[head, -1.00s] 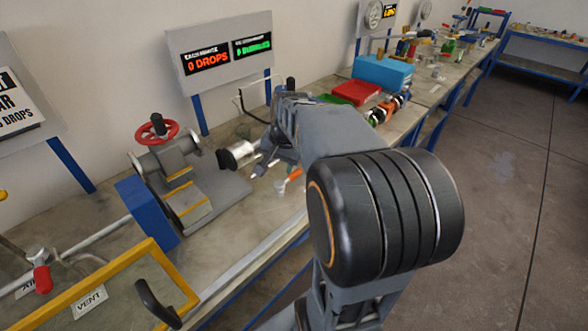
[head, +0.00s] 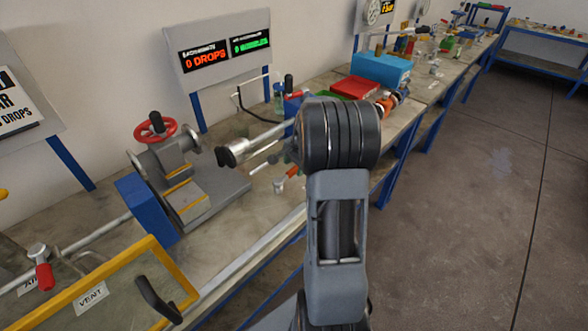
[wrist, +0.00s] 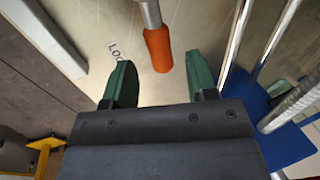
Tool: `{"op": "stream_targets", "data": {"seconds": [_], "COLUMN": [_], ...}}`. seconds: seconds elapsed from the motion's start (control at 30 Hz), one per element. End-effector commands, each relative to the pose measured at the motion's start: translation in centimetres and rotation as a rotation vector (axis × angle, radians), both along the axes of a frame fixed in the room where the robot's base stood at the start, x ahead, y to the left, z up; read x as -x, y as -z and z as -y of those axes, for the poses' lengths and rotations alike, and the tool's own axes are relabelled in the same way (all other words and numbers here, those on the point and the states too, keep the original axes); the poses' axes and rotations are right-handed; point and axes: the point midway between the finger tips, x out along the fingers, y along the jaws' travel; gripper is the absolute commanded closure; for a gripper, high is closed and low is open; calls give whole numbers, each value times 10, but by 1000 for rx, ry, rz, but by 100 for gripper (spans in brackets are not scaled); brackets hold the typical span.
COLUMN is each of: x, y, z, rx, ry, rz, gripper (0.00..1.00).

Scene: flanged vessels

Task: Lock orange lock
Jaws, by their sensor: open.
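The orange lock is a lever with an orange grip (wrist: 158,50) on a grey metal rod. In the wrist view it sits just beyond my gripper (wrist: 158,82), lined up with the gap between the two green fingers. The fingers are open and spread to either side of its near end, with nothing gripped. In the head view the orange lock (head: 280,185) lies low on the bench, left of my arm. My gripper is hidden behind my arm there.
A grey cylinder with a black end (head: 232,153) runs above the bench near the lock. A grey vessel stand with a red handwheel (head: 156,130) is to the left. A red box (head: 354,87) and a blue box (head: 381,69) stand farther back. Metal rods (wrist: 262,45) lie right of the lock.

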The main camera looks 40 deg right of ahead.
Motion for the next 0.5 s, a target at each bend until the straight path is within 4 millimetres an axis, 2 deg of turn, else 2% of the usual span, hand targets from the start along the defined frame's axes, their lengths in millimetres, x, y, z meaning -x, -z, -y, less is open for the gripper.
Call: {"op": "stream_targets", "data": {"seconds": [0.2,0.5], "x": [-6,-7], "y": [21,27], "z": [-1,-1], "rx": [-1,1], "ry": [0,-1], "rz": [-1,1], "gripper": [48,48]}}
